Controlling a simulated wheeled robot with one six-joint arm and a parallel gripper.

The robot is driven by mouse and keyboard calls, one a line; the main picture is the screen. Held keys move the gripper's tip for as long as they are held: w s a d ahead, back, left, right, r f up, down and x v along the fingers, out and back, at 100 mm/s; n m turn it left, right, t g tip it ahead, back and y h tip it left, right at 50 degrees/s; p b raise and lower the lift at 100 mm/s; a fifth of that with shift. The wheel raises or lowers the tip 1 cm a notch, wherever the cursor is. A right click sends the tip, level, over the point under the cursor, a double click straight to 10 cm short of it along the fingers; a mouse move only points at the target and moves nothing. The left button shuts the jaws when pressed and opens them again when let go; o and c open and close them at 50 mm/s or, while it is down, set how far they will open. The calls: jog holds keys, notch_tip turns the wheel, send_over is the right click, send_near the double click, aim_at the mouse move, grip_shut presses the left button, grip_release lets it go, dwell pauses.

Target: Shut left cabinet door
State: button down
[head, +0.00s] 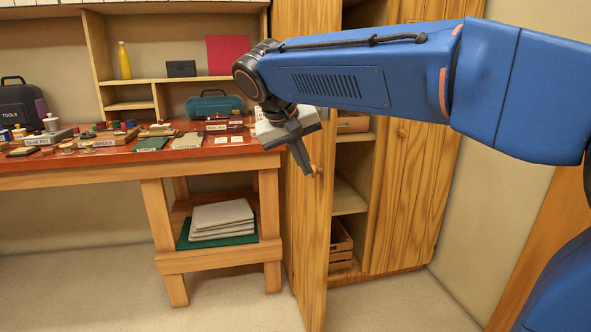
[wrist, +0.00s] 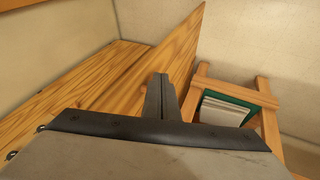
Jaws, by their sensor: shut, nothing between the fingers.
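The left cabinet door (head: 305,235) is wooden and stands open, swung out towards me. Its round knob (head: 318,170) is on the near side. The wooden cabinet (head: 405,190) shows its open left side, and its right door (head: 425,150) looks shut. My gripper (head: 306,168) is shut and empty, pointing down in front of the open door, close to the knob; I cannot tell whether it touches. In the wrist view my shut fingers (wrist: 160,98) overlap the raised wooden panel of the left door (wrist: 182,50).
A workbench (head: 210,165) with stamps and small boxes stands left of the door. Its lower shelf holds a grey stack (head: 222,216). A wooden crate (head: 341,245) sits low inside the cabinet. The floor (head: 400,305) in front is clear.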

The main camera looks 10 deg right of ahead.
jog(key=w+a+r+h, duration=0.1)
jog(key=w+a+r, duration=0.2)
jog(key=w+a, duration=0.35)
jog(key=w+d+f, duration=0.2)
jog(key=d+f, duration=0.5)
jog(key=shift+d+f+m+t, duration=0.3)
